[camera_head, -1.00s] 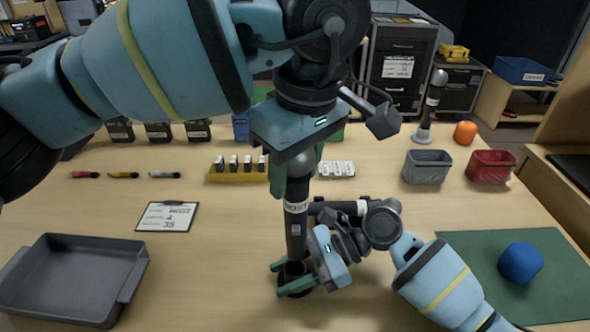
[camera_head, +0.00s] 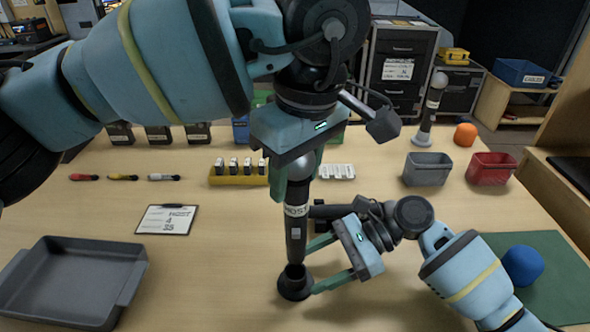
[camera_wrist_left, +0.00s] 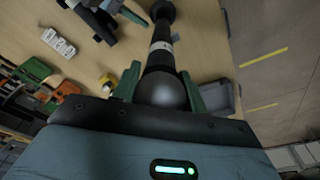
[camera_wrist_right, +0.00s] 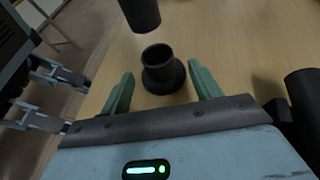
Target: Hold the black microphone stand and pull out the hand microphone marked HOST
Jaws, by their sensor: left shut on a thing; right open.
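The black hand microphone marked HOST (camera_head: 296,228) hangs upright in my left gripper (camera_head: 297,186), which is shut on its grey ball head; the head also shows in the left wrist view (camera_wrist_left: 163,90). The black microphone stand (camera_head: 294,287), a short cup on a round base, stands on the table under the microphone. In the right wrist view, the microphone's lower end (camera_wrist_right: 139,12) is clear of the empty stand cup (camera_wrist_right: 162,72). My right gripper (camera_head: 313,268) is open just right of the stand, its fingers pointing at it, not gripping it.
Another microphone in a stand (camera_head: 432,107) stands at the back right near an orange ball (camera_head: 465,134). Grey (camera_head: 427,168) and red (camera_head: 491,168) bins are at the right. A grey tray (camera_head: 70,282) and clipboard (camera_head: 167,219) lie left. A blue ball (camera_head: 522,266) sits on a green mat.

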